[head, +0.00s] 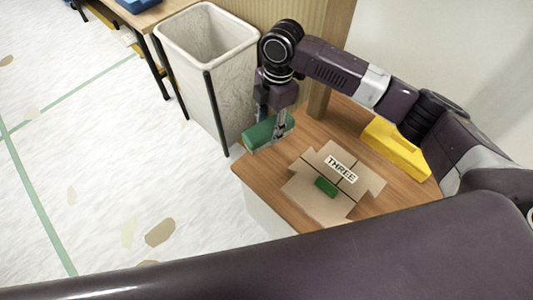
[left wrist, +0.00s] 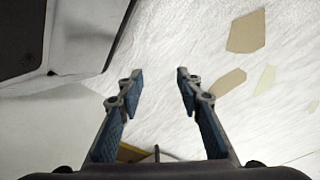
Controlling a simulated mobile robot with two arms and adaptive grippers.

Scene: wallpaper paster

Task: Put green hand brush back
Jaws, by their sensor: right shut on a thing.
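The green hand brush (head: 257,135) is a green block-shaped piece with a paler underside, at the far left corner of the wooden table in the head view. My right gripper (head: 271,122) points down and is shut on it, hiding part of its top. I cannot tell whether the brush touches the table or is just above it. My left gripper (left wrist: 158,82) shows only in the left wrist view, with its fingers apart and nothing between them, over pale floor.
The wooden table (head: 262,178) bears an unfolded cardboard piece (head: 312,205) labelled THREE, with a small green block (head: 326,187) on it. A yellow object (head: 384,138) lies at the right. A tall bin (head: 232,100) stands beside the table. Floor at left is mostly clear.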

